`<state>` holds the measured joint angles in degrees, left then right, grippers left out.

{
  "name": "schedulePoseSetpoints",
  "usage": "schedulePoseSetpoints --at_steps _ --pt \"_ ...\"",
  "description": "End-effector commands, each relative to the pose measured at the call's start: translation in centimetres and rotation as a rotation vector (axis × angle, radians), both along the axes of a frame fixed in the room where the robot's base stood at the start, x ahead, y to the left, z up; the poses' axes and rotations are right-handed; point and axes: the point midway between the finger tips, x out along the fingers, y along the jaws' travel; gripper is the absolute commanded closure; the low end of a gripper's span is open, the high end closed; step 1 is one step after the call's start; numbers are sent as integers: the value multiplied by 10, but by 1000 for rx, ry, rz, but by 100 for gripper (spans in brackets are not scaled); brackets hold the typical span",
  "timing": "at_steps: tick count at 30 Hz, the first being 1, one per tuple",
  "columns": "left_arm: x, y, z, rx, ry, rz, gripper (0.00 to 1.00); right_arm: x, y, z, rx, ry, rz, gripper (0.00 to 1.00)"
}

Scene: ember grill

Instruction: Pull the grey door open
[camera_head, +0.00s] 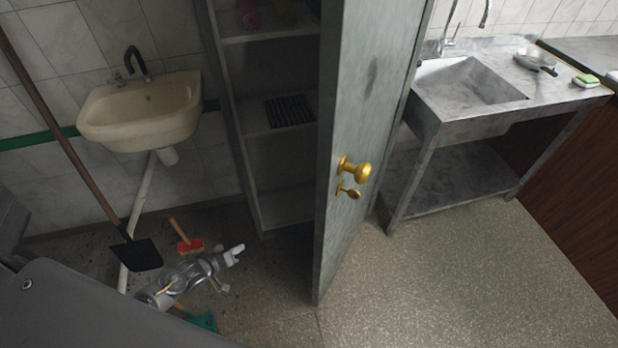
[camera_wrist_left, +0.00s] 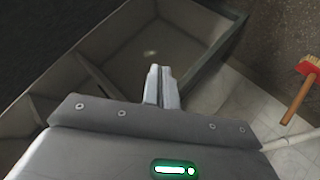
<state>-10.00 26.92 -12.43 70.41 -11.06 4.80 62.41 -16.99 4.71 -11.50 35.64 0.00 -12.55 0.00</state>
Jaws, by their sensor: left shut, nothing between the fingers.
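The grey door (camera_head: 368,95) stands open at an angle in the middle of the head view. It has a brass knob (camera_head: 354,169) and a small brass turn piece below it (camera_head: 348,190). To its left is the open tall cabinet with shelves (camera_head: 247,150). My left gripper (camera_head: 238,251) is shut and empty, low in front of the cabinet, left of the door and apart from it. In the left wrist view its fingers (camera_wrist_left: 160,76) are together, with the cabinet's shelves and side (camera_wrist_left: 205,32) beyond. My right gripper is not in view.
A washbasin (camera_head: 143,112) hangs on the left wall. A long-handled shovel (camera_head: 137,253) and a red brush (camera_head: 190,245) are near my left arm. A stone sink stand (camera_head: 440,118) is right of the door. The floor (camera_head: 450,270) at right front is clear.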

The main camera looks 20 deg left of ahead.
Motion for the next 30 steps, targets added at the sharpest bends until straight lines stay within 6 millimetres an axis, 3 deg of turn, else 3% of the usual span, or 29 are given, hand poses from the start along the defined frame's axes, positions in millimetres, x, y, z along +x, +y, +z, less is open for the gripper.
schedulePoseSetpoints --at_steps 1,3,6,9,12,15,18,25,30 --pt "34 -1 56 -123 -87 -19 100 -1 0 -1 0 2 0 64" --pt "63 -14 128 -327 -154 -61 100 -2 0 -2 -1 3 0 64" --pt "76 -40 217 -578 -167 -163 100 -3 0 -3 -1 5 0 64" --pt "69 -65 281 -763 -115 -270 100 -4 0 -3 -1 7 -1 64" --pt "57 -84 322 -880 -44 -350 100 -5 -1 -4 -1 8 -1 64" --pt "46 -96 344 -944 16 -397 100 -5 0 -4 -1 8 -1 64" --pt "40 -101 354 -973 45 -417 100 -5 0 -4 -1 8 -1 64" --pt "44 -106 357 -981 47 -419 100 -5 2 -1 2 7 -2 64" --pt "57 -126 359 -980 45 -419 100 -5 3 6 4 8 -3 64"
